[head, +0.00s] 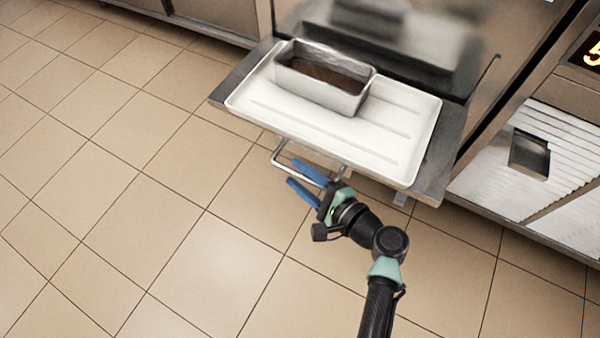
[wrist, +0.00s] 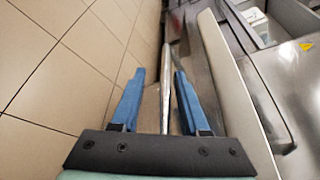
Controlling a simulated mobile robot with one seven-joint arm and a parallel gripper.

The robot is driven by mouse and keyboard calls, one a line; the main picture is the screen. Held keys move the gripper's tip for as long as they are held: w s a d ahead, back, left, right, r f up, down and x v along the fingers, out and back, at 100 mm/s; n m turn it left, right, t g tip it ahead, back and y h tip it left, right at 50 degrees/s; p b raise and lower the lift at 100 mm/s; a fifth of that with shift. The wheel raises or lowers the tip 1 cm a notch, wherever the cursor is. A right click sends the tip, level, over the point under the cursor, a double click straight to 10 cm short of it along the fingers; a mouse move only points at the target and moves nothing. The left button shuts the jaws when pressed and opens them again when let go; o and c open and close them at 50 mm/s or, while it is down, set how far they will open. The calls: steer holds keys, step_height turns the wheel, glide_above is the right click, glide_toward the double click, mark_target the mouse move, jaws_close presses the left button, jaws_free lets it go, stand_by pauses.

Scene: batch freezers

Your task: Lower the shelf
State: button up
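The shelf (head: 443,150) is a grey metal plate on the front of a steel machine, with a thin bar handle (head: 277,152) below its front edge. My gripper (head: 292,172) is at this handle, in front of and below the shelf edge. Its two blue fingers are apart. In the wrist view the handle bar (wrist: 166,90) runs lengthwise between the open fingers (wrist: 160,72), with a gap visible on the left; contact on the right side is unclear.
A white tray (head: 395,160) lies on the shelf, with a metal pan (head: 345,98) holding something brown on it. The machine's steel front stands behind. A vented panel with a small dark spout or box (head: 529,155) is at right. The tiled floor (head: 130,180) at left is clear.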

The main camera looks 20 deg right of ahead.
steer(key=p+v, duration=0.4)
steer(key=v, duration=0.9)
steer(key=shift+w, duration=0.1)
